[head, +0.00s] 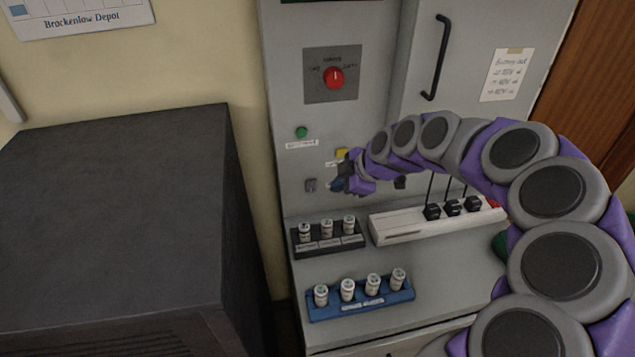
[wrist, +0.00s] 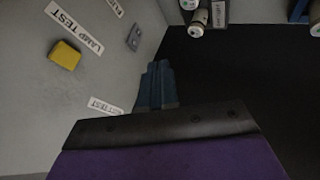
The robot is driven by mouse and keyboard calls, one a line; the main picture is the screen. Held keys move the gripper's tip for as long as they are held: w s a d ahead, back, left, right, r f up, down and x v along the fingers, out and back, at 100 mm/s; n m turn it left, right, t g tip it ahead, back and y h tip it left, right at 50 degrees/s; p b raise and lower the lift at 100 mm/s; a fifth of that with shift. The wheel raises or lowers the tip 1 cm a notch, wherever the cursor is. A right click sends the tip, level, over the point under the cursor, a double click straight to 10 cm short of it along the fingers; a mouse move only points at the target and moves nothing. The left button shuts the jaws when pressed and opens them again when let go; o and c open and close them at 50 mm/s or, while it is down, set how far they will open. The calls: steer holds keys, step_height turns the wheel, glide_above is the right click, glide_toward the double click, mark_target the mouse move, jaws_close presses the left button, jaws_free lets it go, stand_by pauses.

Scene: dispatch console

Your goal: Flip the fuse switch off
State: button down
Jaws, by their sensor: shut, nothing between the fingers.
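The fuse switch (head: 311,185) looks like a small grey toggle low on the grey panel in the head view. It also shows in the wrist view (wrist: 134,38), beside a partly cut-off label that seems to start with "FU". Its lever position is too small to tell. My gripper (head: 336,185) is just right of the switch in the head view, apart from it as far as I can tell. In the wrist view the blue fingers of my gripper (wrist: 158,72) are together, with nothing between them, below and right of the switch.
A yellow button (head: 342,153), a green button (head: 301,132) and a red knob (head: 334,78) are on the panel. Below stand a dark fuse rack (head: 352,243), a blue rack (head: 330,311) and a white power strip (head: 390,233). A dark cabinet (head: 110,200) stands left.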

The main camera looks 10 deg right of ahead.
steer(key=b, duration=0.3)
glide_toward(309, 188)
steer(key=shift+s+a+x, duration=0.1)
steer(key=shift+s+x, duration=0.05)
steer(key=shift+x, duration=1.25)
steer(key=shift+s+a+x, duration=0.1)
steer(key=shift+s+x, duration=0.05)
steer(key=shift+x, duration=1.2)
steer(key=shift+w+d+g+p, duration=0.3)
steer(key=shift+w+d, duration=0.05)
steer(key=shift+a+r, duration=0.1)
